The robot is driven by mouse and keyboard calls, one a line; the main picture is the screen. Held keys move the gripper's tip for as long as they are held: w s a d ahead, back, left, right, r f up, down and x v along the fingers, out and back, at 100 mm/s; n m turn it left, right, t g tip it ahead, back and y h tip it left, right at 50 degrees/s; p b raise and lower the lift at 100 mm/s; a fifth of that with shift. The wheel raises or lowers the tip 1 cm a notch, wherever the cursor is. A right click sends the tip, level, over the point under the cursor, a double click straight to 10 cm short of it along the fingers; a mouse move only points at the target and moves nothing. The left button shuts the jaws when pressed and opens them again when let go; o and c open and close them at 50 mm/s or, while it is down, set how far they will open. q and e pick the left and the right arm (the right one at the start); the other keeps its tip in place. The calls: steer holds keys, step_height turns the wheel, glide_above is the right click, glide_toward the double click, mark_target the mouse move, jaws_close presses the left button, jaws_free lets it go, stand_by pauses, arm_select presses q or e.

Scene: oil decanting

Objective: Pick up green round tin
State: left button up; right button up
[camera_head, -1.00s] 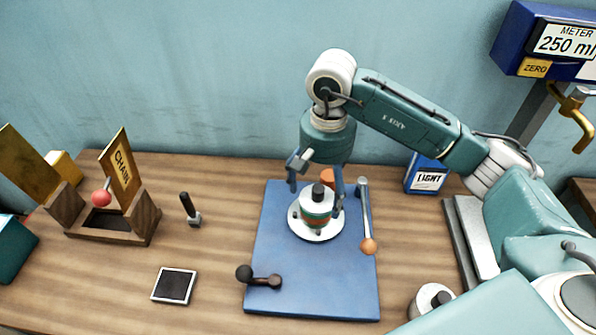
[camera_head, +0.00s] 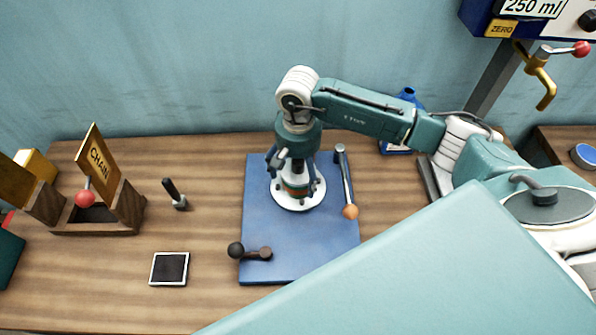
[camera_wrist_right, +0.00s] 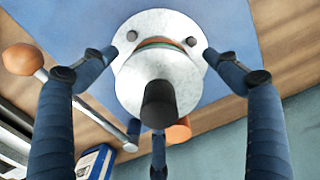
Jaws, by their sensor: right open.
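A round tin (camera_head: 295,187) with a green and orange band and a black knob on top stands upright on a white round plate (camera_head: 300,206) on the blue board (camera_head: 325,235). My right gripper (camera_head: 293,172) points down over it, its fingers spread around the tin. In the right wrist view the tin's pale top and black knob (camera_wrist_right: 158,103) sit between the open blue fingers of the gripper (camera_wrist_right: 158,68). Whether any finger touches the tin cannot be told. My left gripper is not in view.
A lever with an orange ball (camera_head: 350,211) lies right of the tin, close by. A dark-knobbed handle (camera_head: 250,252) sits at the board's front left. A blue LIGHT box (camera_wrist_right: 95,162) stands behind. A wooden CHAIN stand (camera_head: 125,205) and a small dark pad (camera_head: 169,268) are left.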

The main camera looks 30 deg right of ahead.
steer(key=shift+f, duration=0.65)
steer(key=c, duration=1.6)
steer(key=shift+r, duration=0.1)
steer(key=shift+c, duration=0.4)
steer(key=shift+r, duration=0.1)
